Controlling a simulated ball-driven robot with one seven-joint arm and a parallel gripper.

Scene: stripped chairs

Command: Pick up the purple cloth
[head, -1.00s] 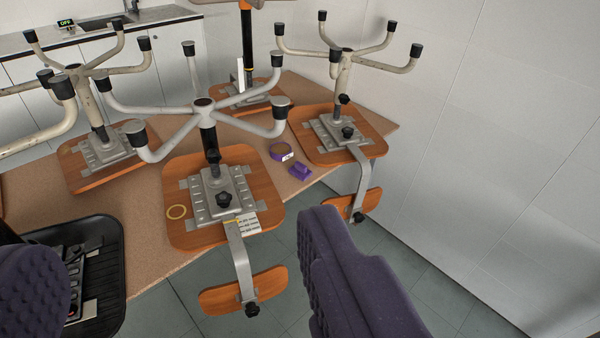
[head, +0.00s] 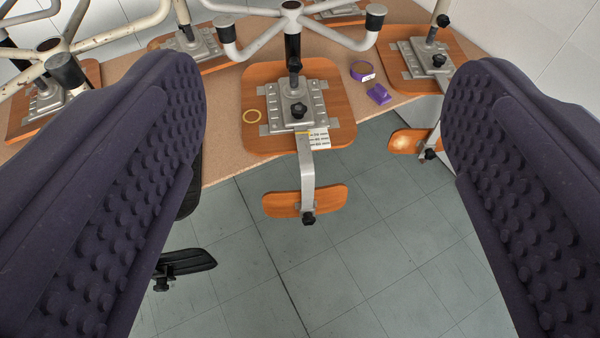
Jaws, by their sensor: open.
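The purple cloth (head: 379,94) is a small folded purple piece. It lies on the tan table near its front edge, between two upturned chairs. A roll of purple tape (head: 362,71) lies just behind it, close by. My gripper (head: 325,140) is open and empty. Its two dark purple, studded fingers stand wide apart at the left and right of the view. The cloth lies beyond the fingers, between them in the picture and nearer the right one, with no contact.
An upturned chair (head: 332,109) with a wooden seat is left of the cloth; its backrest (head: 305,201) hangs past the table edge. Another upturned chair (head: 398,66) stands to the right. Metal legs rise above the table (head: 226,164). The tiled floor (head: 370,255) in front is mostly clear.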

